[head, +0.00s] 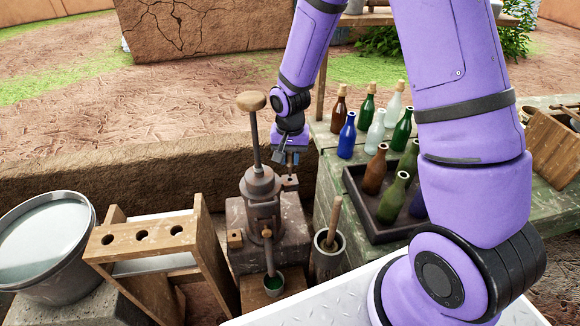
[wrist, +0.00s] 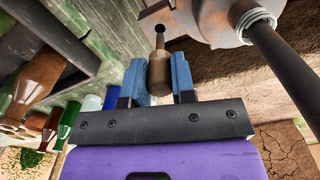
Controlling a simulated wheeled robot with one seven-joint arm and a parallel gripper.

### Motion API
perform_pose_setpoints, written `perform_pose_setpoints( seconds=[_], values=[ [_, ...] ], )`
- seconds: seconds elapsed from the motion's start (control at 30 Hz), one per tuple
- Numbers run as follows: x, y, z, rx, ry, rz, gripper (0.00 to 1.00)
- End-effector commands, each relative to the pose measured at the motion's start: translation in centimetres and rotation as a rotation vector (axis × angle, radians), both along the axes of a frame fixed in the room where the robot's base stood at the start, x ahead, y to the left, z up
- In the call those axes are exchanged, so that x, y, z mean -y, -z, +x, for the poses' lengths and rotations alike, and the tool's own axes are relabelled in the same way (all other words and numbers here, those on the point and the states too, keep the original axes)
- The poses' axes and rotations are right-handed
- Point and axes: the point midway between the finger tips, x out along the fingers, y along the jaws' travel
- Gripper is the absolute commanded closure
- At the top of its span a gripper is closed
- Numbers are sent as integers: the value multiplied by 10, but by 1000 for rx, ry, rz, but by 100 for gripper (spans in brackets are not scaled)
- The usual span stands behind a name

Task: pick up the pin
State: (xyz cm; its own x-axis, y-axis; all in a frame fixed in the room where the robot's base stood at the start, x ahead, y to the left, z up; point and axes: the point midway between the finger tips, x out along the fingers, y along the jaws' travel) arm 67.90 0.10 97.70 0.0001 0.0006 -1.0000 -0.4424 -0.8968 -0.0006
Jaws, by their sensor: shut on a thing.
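The pin (wrist: 158,74) is a short brownish piece with a narrower tip. In the wrist view it sits between the two blue fingers of my gripper (wrist: 160,82), which is shut on it. The tip points at a bracket of the machine (wrist: 205,22) that has a dark round hole; I cannot tell whether it touches the bracket. In the head view my gripper (head: 290,158) hangs just above the small side bracket of the rusty pump-like machine (head: 262,188). The pin is small and mostly hidden there.
A bench (head: 480,180) to the right holds several bottles, some in a dark tray (head: 380,228). A wooden rack (head: 140,237) and a metal bucket (head: 45,250) stand at left.

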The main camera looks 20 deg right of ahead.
Motion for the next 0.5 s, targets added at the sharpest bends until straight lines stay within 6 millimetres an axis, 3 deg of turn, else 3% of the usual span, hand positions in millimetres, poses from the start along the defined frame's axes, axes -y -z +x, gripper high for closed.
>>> perform_pose_setpoints(
  seconds=[0.2,0.5],
  values=[
    [0,-49,1,6,1,0,93],
    [0,-105,1,4,0,0,93]
  ],
)
